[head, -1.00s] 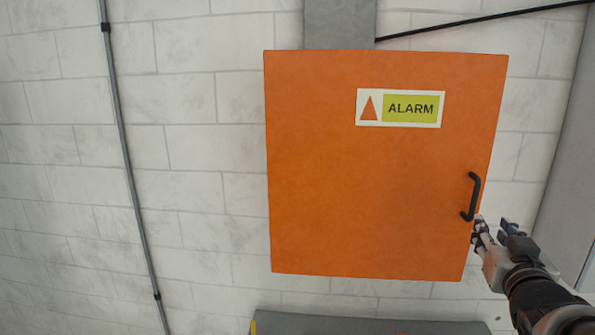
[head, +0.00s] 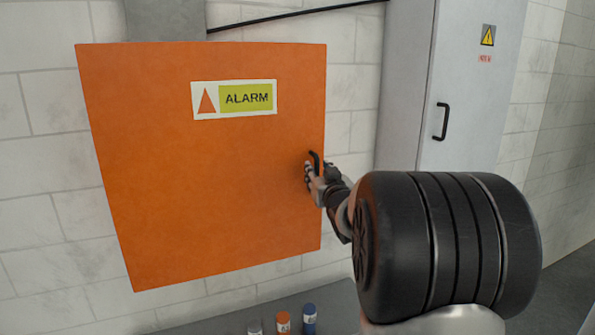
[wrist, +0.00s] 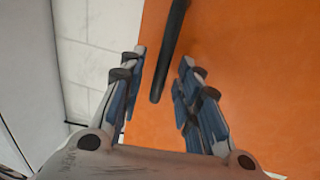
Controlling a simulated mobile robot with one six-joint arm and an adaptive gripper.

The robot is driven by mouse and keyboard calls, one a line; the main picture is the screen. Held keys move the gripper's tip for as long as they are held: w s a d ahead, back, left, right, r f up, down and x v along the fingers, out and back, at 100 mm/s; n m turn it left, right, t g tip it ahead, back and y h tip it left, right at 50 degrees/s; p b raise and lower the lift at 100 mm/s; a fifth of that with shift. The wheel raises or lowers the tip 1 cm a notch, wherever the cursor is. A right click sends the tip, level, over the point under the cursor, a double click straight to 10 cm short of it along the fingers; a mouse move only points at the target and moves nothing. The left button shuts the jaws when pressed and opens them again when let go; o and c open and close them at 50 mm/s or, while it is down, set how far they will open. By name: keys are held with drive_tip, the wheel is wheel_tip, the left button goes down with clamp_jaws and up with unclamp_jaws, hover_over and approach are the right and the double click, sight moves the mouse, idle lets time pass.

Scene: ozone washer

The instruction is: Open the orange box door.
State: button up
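The orange box door (head: 200,180) with its ALARM label (head: 234,99) fills the left and middle of the head view and looks shut. Its black handle (head: 316,162) is near the right edge. My gripper (head: 309,174) is at the handle's lower part. In the wrist view, my gripper (wrist: 163,58) is open, its two blue-padded fingers well apart. The black handle (wrist: 168,55) runs between the fingertips, with a gap visible on both sides. The orange door surface (wrist: 255,70) lies behind it. Part of the handle is hidden by my gripper in the head view.
A grey cabinet (head: 405,90) with its own black handle stands right of the box. Several small cans, one orange (head: 283,322) and one blue (head: 309,319), stand on a grey surface below. White block wall (head: 30,180) surrounds the box.

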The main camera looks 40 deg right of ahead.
drive_tip(key=shift+x, duration=0.9)
clamp_jaws()
